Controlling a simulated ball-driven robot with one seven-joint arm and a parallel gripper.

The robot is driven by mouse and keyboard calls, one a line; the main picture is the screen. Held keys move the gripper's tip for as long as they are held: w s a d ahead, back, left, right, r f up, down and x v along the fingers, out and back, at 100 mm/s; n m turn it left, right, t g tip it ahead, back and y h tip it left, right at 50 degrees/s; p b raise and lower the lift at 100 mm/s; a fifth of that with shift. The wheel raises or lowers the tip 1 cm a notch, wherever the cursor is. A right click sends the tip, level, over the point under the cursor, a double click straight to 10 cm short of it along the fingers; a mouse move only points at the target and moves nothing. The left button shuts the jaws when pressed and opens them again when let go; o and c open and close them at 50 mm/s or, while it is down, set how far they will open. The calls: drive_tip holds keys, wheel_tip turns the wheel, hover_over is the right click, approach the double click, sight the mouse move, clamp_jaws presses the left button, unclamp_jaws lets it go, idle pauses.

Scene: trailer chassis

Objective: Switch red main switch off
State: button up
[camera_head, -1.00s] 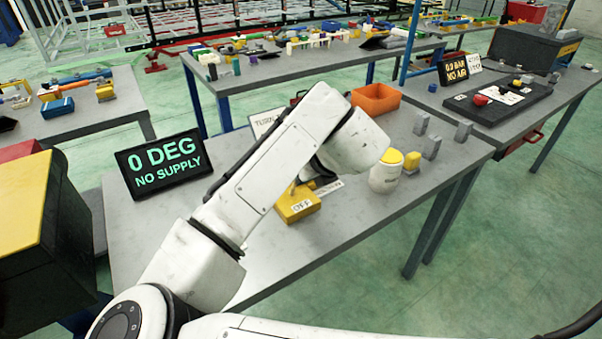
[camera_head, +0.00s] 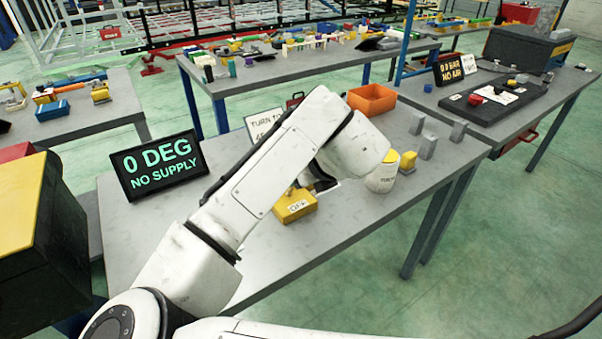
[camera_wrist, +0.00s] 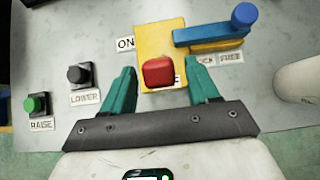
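In the wrist view, the red switch (camera_wrist: 158,72) is a block on a yellow plate, with an ON label at its upper left. A second label below it is mostly covered. My gripper (camera_wrist: 161,69) is open, with one teal finger left and one right of the red switch in the picture. I see nothing held, and I cannot tell whether a finger touches the switch or how high the fingers are. In the head view, my white arm hides the gripper and the red switch. A yellow box (camera_head: 295,206) with a small label shows beside the arm.
In the wrist view, a blue lever (camera_wrist: 213,34) stands close right of the switch, with black (camera_wrist: 79,75) and green (camera_wrist: 36,105) buttons to the left. In the head view, a display (camera_head: 157,165) reads 0 DEG NO SUPPLY, and an orange bin (camera_head: 372,100) stands on the bench.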

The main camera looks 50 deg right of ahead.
drive_tip(key=shift+s+r, duration=0.3)
drive_tip(key=shift+r, duration=0.2)
drive_tip(key=v, duration=0.9)
drive_tip(key=shift+s+a, duration=0.2)
drive_tip(key=shift+s, duration=0.1)
drive_tip(key=shift+r, duration=0.15)
